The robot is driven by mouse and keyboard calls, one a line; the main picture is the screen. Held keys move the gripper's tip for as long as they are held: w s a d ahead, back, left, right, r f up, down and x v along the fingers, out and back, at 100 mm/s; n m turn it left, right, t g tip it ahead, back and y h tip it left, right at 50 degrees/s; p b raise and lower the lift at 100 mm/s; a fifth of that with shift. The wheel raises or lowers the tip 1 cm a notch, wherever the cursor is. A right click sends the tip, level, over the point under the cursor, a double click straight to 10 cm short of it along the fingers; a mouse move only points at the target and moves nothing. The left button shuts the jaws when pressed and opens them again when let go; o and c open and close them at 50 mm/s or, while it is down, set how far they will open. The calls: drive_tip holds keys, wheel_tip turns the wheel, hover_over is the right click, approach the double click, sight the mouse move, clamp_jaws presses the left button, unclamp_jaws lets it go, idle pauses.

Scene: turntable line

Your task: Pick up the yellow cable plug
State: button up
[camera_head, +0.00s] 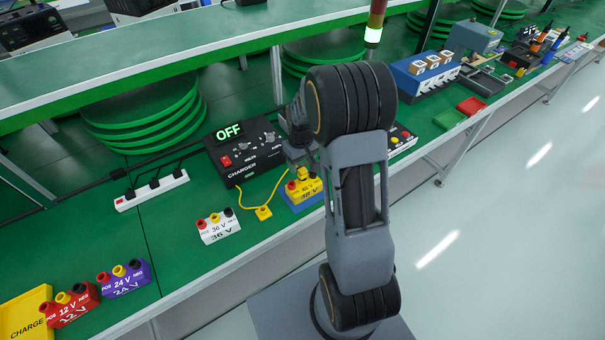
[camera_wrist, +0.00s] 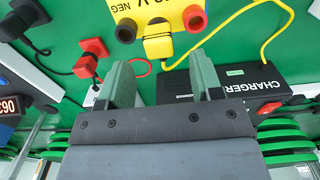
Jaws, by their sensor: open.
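The yellow cable plug (camera_wrist: 158,46) shows in the wrist view at the middle of the yellow 48 V battery (camera_wrist: 168,10), between its black and red terminals. Whether it is fully seated I cannot tell. In the head view the plug (camera_head: 302,173) is partly hidden under my gripper. My gripper (camera_wrist: 163,78) is open and empty; the plug lies just beyond its fingertips, roughly centred between them, apparently untouched. In the head view my gripper (camera_head: 299,157) is over the battery (camera_head: 309,191).
The charger display (camera_head: 228,132) reads OFF. A white 36 V battery (camera_head: 219,228), purple 24 V battery (camera_head: 124,279) and red 12 V battery (camera_head: 70,306) stand along the bench. A red plug (camera_wrist: 91,48) with leads is left in the wrist view. Green bench is bare around the white battery.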

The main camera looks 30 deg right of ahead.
sight(301, 170)
drive_tip(key=shift+f+p, duration=0.3)
drive_tip(key=shift+f, duration=2)
drive_tip(key=c, duration=0.9)
drive_tip(key=shift+r, duration=0.1)
